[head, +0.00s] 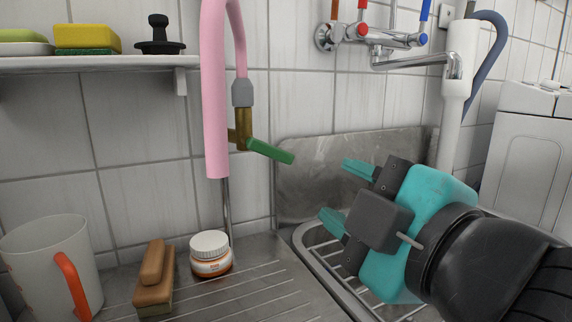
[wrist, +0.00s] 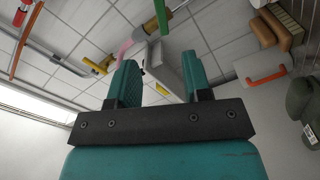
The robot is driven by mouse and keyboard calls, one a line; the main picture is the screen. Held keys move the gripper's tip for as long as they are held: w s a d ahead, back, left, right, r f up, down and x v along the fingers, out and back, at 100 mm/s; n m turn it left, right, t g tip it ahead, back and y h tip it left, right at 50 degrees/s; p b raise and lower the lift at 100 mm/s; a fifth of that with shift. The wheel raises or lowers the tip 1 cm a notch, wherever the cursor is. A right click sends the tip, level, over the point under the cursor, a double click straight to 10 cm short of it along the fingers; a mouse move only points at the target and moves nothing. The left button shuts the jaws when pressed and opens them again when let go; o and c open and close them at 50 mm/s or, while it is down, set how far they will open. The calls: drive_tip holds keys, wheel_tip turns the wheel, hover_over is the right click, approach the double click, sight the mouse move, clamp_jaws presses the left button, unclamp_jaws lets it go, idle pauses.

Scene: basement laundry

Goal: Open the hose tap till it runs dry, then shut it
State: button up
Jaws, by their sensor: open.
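The hose tap (head: 241,130) is a brass body beside a thick pink upright tube on the tiled wall. Its green lever (head: 270,151) points right and slightly down. A grey coupling (head: 243,92) joins the top of the tap to a thin pink hose. My gripper (head: 336,193) is open and empty, to the right of the lever and a little below it, its teal fingers pointing left. The lever (wrist: 161,14) also shows in the wrist view, beyond my gripper (wrist: 160,78) and apart from the fingers. I cannot see any water running.
A mixer tap (head: 375,38) with red and blue handles is on the wall at upper right. A steel sink (head: 305,240) lies below my gripper. A shelf (head: 120,63) juts out at upper left.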

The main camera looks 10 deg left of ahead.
sight(282, 157)
drive_tip(key=p+x, duration=1.2)
drive_tip(key=x, duration=0.4)
drive_tip(key=shift+w+a, duration=0.1)
drive_tip(key=shift+w, duration=0.15)
clamp_jaws()
